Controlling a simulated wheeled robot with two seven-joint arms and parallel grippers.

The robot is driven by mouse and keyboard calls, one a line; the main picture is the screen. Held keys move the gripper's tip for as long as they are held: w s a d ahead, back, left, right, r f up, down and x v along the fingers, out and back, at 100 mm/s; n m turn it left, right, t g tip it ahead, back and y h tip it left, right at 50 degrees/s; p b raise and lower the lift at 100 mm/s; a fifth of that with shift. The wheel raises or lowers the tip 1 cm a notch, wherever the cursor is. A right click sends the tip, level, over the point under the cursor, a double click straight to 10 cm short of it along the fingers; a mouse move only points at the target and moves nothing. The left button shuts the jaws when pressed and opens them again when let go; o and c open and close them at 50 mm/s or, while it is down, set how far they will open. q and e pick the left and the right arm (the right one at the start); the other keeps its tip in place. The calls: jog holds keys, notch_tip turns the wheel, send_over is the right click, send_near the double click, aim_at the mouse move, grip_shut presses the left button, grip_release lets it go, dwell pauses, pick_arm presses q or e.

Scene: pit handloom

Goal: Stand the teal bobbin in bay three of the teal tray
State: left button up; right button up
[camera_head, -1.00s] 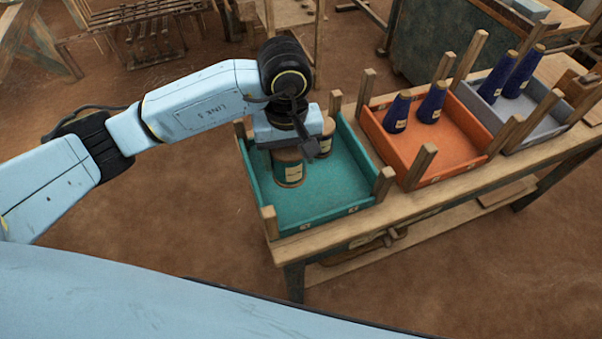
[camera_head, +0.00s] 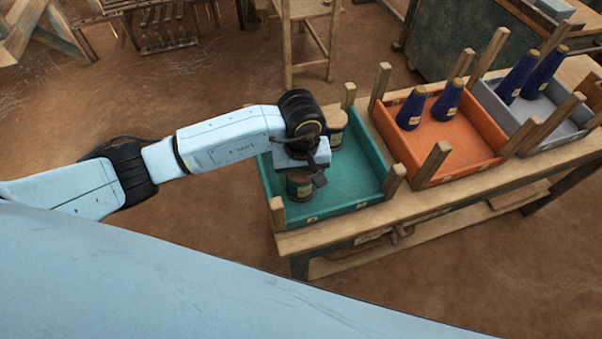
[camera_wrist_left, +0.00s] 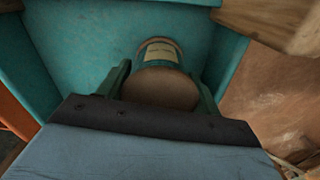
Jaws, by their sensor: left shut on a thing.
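The teal bobbin (camera_head: 299,189) is upright in the near left part of the teal tray (camera_head: 364,205). My left gripper (camera_head: 303,175) is above it and shut on it. In the left wrist view the bobbin (camera_wrist_left: 160,85), with a brown round end and a pale label, sits between the fingers of the left gripper (camera_wrist_left: 160,78), close to the tray's teal walls. Whether its base touches the tray floor is hidden. My right gripper is not in view.
An orange tray (camera_head: 463,166) with two dark blue cones (camera_head: 411,108) is to the right, then a grey tray (camera_head: 550,135) with two more. Wooden posts (camera_head: 394,180) rise at tray corners. The right part of the teal tray's floor is clear.

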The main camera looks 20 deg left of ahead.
pick_arm(q)
jog(key=shift+f, duration=0.15)
jog(key=o, duration=1)
jog(key=shift+o, duration=0.2)
notch_tip(320, 180, up, 12)
jog(key=shift+r, duration=0.2)
